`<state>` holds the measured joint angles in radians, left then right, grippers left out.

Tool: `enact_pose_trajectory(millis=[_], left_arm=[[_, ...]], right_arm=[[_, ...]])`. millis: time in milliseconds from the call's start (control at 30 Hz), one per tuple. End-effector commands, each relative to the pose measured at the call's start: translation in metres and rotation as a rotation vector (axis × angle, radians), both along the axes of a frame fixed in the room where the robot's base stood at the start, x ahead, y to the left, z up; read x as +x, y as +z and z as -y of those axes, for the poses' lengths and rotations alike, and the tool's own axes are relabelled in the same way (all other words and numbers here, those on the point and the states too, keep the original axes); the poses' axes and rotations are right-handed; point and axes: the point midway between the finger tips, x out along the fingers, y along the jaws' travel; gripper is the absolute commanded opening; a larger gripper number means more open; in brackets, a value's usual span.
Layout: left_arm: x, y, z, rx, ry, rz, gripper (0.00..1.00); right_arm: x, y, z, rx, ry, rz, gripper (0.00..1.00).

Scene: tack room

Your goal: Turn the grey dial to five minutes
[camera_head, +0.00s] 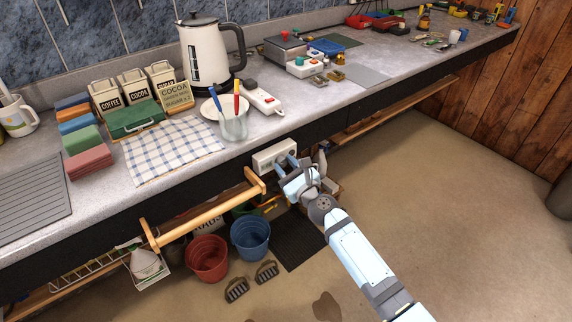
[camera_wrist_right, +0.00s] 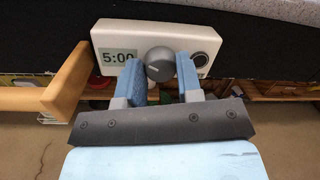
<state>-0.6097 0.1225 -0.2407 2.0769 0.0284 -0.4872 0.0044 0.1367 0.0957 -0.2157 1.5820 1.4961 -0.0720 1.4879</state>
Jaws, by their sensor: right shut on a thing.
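The timer box (camera_head: 268,157) is a white panel on the front of the counter in the head view. In the right wrist view the timer box (camera_wrist_right: 116,34) has a display (camera_wrist_right: 116,56) reading 5:00. The round grey dial (camera_wrist_right: 160,64) sits right of the display, between the two blue fingers of my right gripper (camera_wrist_right: 160,78). My right gripper (camera_head: 284,163) is shut on the dial, with a finger on each side. My left gripper is not in view.
A wooden rail (camera_head: 205,211) sticks out left of the box. Red (camera_head: 207,258) and blue (camera_head: 250,237) buckets stand below. The floor to the right is clear.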

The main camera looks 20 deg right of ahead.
Motion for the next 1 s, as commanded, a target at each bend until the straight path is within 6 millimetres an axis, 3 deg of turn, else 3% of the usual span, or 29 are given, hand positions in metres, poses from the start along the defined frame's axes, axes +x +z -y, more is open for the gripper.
enact_pose_trajectory(millis=[600, 633, 733, 1000], left_arm=[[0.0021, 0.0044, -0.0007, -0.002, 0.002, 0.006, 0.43], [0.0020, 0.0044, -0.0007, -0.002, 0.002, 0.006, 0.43], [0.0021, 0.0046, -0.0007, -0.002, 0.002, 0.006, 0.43], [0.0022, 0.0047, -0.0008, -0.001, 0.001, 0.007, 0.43]], right_arm=[[0.0008, 0.0020, 0.0005, 0.041, -0.001, -0.011, 0.09], [0.0008, 0.0020, 0.0005, 0.041, -0.001, -0.011, 0.35], [0.0007, 0.0017, 0.0005, 0.041, -0.002, -0.012, 0.58], [-0.0002, 0.0007, 0.0003, 0.039, -0.001, -0.013, 0.58]])
